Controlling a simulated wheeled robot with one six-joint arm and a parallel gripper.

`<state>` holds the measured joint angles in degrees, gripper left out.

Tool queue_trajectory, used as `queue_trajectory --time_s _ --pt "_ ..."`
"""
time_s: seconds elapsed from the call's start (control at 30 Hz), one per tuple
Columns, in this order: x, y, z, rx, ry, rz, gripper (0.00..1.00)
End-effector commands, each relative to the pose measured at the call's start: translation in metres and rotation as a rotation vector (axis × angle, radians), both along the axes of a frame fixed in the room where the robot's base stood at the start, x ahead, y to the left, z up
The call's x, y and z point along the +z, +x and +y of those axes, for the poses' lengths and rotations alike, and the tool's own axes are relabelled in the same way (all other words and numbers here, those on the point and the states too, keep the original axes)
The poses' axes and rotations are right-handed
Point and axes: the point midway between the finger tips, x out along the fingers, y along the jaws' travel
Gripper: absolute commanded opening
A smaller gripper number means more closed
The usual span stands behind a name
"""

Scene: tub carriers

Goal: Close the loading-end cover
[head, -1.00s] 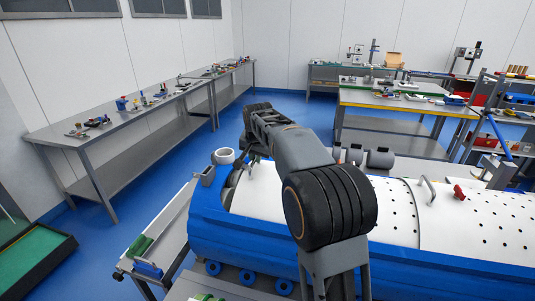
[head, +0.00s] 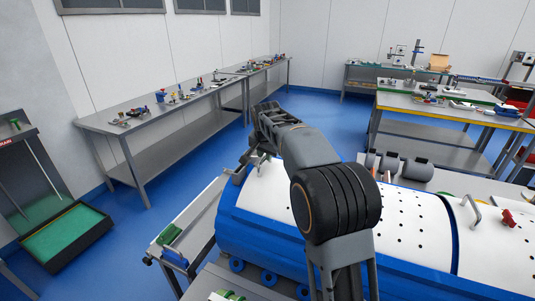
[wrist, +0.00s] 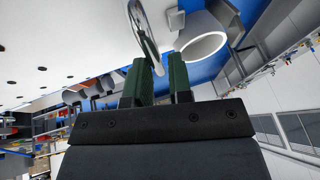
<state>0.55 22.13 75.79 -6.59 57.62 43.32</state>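The white, perforated curved cover (head: 272,193) lies on the blue tub carrier (head: 260,248) at its left end; I take it for the loading-end cover. My arm hides part of it, so I cannot tell how far it is closed. In the wrist view, my gripper (wrist: 158,64) has its two green fingers apart. A metal loop handle (wrist: 143,30) on the white surface reaches down to the gap between the fingertips. I cannot tell whether it touches them. My arm largely hides the gripper in the head view.
A second white cover (head: 490,245) with a loop handle and a red knob (head: 508,218) is at the right. A white round pipe end (wrist: 203,46) is close beside the right finger. A long workbench (head: 150,120) stands behind at left, with blue floor between.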

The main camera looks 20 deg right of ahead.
Motion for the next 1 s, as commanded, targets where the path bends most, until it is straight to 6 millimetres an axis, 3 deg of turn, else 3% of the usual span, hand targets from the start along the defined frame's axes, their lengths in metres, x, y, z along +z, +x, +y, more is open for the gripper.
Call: queue_trajectory --time_s 0.2,0.57,1.0 --pt "0.001 0.0 -0.001 -0.001 0.0 -0.002 0.37" --pt "0.006 -0.003 -0.001 -0.002 -0.002 0.001 0.38" --pt "0.081 -0.037 0.008 0.001 -0.001 -0.002 0.38"
